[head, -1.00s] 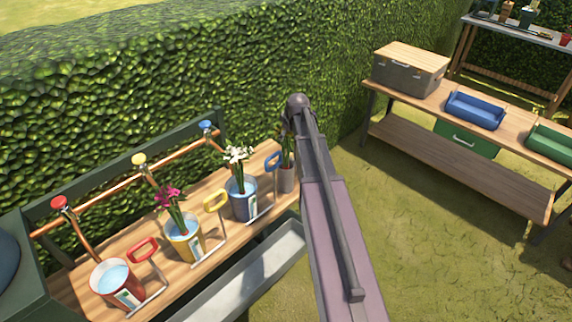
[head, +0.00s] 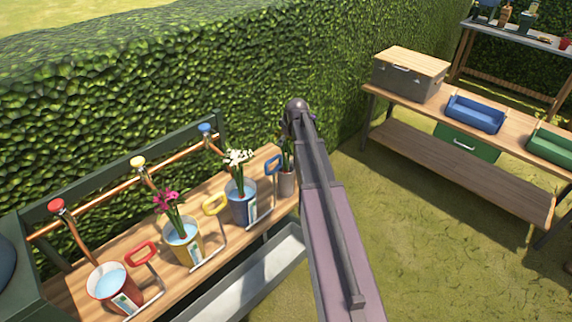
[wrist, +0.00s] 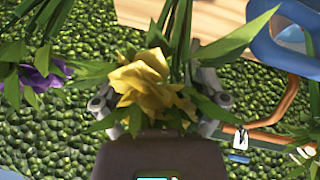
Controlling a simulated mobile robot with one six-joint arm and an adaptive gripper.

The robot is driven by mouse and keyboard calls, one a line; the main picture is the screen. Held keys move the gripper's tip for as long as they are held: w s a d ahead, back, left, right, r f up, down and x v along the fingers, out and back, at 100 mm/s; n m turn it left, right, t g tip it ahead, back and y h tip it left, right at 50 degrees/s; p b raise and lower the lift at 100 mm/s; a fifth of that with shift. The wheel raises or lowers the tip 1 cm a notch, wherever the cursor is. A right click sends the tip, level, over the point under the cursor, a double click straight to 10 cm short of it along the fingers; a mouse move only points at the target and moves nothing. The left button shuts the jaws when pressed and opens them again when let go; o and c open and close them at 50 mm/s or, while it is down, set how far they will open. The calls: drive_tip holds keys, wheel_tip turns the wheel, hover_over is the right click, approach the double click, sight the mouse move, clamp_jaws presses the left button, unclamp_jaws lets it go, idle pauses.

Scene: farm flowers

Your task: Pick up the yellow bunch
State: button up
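The yellow bunch (wrist: 145,85) fills the middle of the wrist view, close to the camera, with green leaves around it and stems running up the picture. My gripper (wrist: 160,90) has one metal finger on each side of the bloom. The bloom and leaves hide the fingertips, so I cannot tell whether they touch the stems. In the head view my arm hides the gripper and the yellow bloom. Green stems show beside the arm, above a small grey pot (head: 287,182) at the right end of the wooden bench.
The bench (head: 75,290) also holds a red bucket (head: 115,290), a yellow bucket (head: 183,245) with magenta flowers and a blue bucket (head: 241,203) with white flowers. A purple flower (wrist: 45,75) is left in the wrist view. A hedge stands behind; grass is open right.

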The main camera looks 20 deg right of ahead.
drive_tip(key=shift+c, duration=1.4)
drive_tip(key=shift+r, duration=0.15)
wheel_tip(320, 180, up, 18)
drive_tip(key=p, duration=1.8)
drive_tip(key=shift+r+p, duration=1.15)
drive_tip(key=shift+p, duration=0.15)
